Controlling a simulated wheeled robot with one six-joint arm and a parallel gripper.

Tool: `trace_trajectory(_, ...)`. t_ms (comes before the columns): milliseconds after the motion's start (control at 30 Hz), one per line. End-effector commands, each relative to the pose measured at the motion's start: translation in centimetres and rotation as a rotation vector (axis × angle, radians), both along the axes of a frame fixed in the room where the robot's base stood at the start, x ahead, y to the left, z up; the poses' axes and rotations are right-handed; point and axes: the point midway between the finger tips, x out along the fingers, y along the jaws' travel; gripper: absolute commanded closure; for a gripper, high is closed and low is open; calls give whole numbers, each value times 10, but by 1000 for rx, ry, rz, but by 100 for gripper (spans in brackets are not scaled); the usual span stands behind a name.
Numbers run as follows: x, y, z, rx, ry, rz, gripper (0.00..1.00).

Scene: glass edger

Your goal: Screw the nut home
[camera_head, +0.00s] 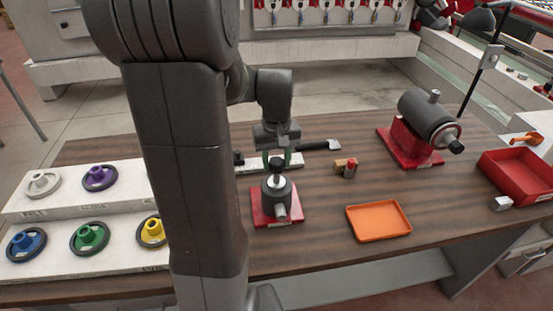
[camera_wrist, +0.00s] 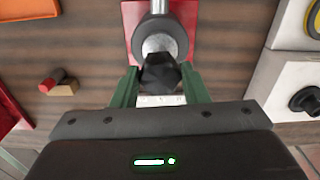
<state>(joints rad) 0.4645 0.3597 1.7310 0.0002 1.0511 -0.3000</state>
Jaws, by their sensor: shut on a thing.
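A black knob-like nut (camera_head: 277,167) sits on top of a grey round fixture (camera_head: 277,192) with a red base plate (camera_head: 262,218). My gripper (camera_head: 278,158) points down over the fixture, its green fingers on either side of the nut. In the wrist view the nut (camera_wrist: 160,72) is between the fingertips of my gripper (camera_wrist: 160,80), and my gripper is shut on it. A pale metal part (camera_wrist: 160,44) shows beside the nut there. The thread under the nut and how far the nut sits down are hard to tell.
An orange tray (camera_head: 379,221) and a small red-and-tan piece (camera_head: 346,168) lie right of the fixture. A grey motor-like machine on a red base (camera_head: 410,148) and a red bin (camera_head: 520,178) stand farther right. Coloured handwheels (camera_head: 90,237) rest on white stepped racks at left.

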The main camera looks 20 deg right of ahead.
Motion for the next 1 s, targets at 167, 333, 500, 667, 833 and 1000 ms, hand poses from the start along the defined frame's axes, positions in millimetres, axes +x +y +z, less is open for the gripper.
trace_trajectory(167,0,0,0,0,0,-195,87)
trace_trajectory(333,0,0,0,0,0,-384,87)
trace_trajectory(500,0,0,0,0,0,-573,87)
trace_trajectory(667,0,0,0,0,0,-751,87)
trace_trajectory(833,0,0,-1,0,0,-940,87)
trace_trajectory(1000,0,0,-1,0,0,-1129,87)
